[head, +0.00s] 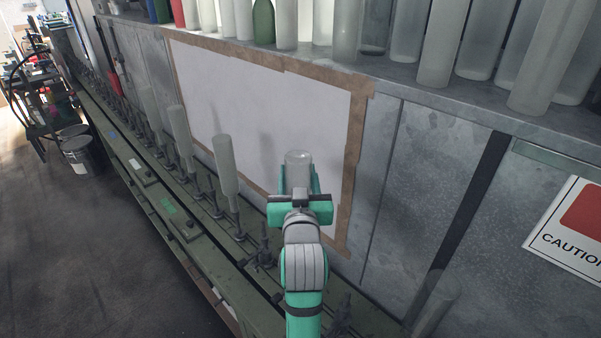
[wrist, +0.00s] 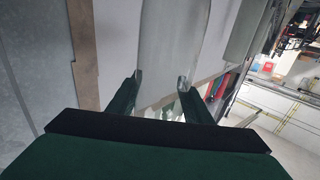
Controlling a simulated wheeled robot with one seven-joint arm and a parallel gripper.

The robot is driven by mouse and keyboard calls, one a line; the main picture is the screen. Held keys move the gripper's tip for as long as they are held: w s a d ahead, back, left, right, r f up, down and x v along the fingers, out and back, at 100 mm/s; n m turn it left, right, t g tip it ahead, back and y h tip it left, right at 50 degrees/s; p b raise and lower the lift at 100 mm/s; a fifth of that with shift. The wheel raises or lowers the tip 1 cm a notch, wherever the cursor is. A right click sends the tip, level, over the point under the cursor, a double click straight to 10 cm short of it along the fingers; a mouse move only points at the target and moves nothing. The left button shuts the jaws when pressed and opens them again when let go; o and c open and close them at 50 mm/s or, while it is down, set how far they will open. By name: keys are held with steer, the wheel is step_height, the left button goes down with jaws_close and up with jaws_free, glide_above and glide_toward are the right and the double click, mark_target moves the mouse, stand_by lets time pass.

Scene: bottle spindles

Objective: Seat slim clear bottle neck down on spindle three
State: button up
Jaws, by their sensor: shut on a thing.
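My gripper (head: 299,185) is shut on a slim clear bottle (head: 299,158), held above the spindle rail and in front of the white board. In the wrist view the bottle (wrist: 173,40) runs between the two fingers (wrist: 160,88). Which end is its neck I cannot tell. Several spindles stand along the green rail (head: 170,205). A bare spindle (head: 263,245) stands left of my arm. Another spindle (head: 341,312) shows low, right of my arm. I cannot make out spindle numbers. My arm hides part of the rail.
A frosted bottle (head: 225,165) stands neck down on a spindle to the left, with another (head: 180,130) behind it. A ledge (head: 420,90) above carries several bottles. A clear bottle (head: 435,305) shows faintly at lower right. The grey wall stands close behind the rail.

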steer(key=shift+s+d, duration=0.1)
steer(key=shift+d, duration=0.3)
steer(key=shift+f, duration=0.1)
steer(key=shift+a+f, duration=0.15)
steer(key=shift+f, duration=0.55)
steer(key=shift+a+f, duration=0.1)
steer(key=shift+f, duration=0.6)
steer(key=shift+f, duration=0.15)
steer(key=shift+f, duration=1.95)
steer(key=shift+f, duration=0.15)
steer(key=shift+f, duration=0.55)
